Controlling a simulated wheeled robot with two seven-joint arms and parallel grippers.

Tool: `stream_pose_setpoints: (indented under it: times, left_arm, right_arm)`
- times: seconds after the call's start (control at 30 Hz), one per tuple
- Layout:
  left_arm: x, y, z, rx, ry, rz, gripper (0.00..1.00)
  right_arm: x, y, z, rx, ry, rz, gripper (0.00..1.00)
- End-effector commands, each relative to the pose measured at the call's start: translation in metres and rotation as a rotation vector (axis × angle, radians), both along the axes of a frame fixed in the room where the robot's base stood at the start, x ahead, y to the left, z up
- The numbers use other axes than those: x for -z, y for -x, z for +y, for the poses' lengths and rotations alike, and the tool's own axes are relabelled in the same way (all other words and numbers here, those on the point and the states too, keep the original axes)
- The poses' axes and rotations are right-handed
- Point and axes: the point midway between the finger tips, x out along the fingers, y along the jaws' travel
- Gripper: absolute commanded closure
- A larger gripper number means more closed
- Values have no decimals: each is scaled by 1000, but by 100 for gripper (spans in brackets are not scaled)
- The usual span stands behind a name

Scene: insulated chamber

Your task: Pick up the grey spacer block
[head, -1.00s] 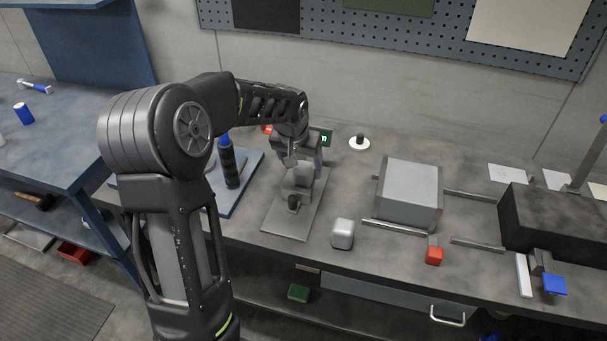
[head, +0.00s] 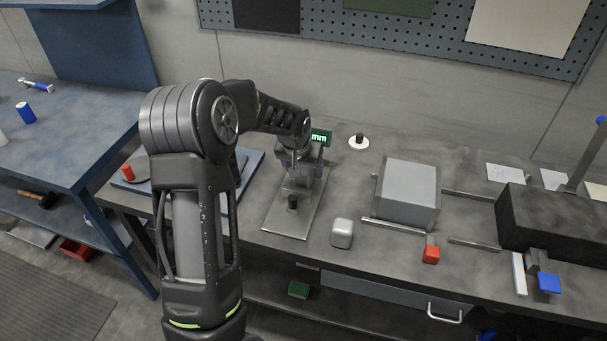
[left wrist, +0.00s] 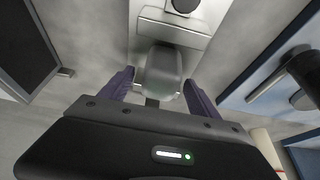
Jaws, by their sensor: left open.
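A grey block (left wrist: 160,72) with rounded corners lies between the purple fingers of my left gripper (head: 302,166) in the left wrist view. The fingers are open, one on each side, with a visible gap to the block. In the head view this spot is at the far part of a grey metal plate (head: 287,222) with a black knob, partly hidden by my gripper. Another light grey rounded block (head: 342,233) stands on the bench, right of the plate. I cannot tell for certain which is the spacer block. My right gripper is not in view.
A large grey box (head: 408,190) stands on the right between metal rails. A green display (head: 320,137) is behind my gripper. A red block (head: 431,254) sits near the bench's front edge. A white disc with a black knob (head: 359,142) is at the back.

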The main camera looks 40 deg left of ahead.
Motion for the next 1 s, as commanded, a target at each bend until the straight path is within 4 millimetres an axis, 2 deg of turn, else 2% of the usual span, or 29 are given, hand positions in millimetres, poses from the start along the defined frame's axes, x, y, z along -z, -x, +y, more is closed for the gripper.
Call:
stream_pose_setpoints:
  times: [0.23, 1.0]
  left_arm:
    - [0, 0, 0, 0, 0, 0, 31]
    - [0, 0, 0, 0, 0, 0, 94]
  right_arm:
    - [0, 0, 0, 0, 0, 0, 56]
    - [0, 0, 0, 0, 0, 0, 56]
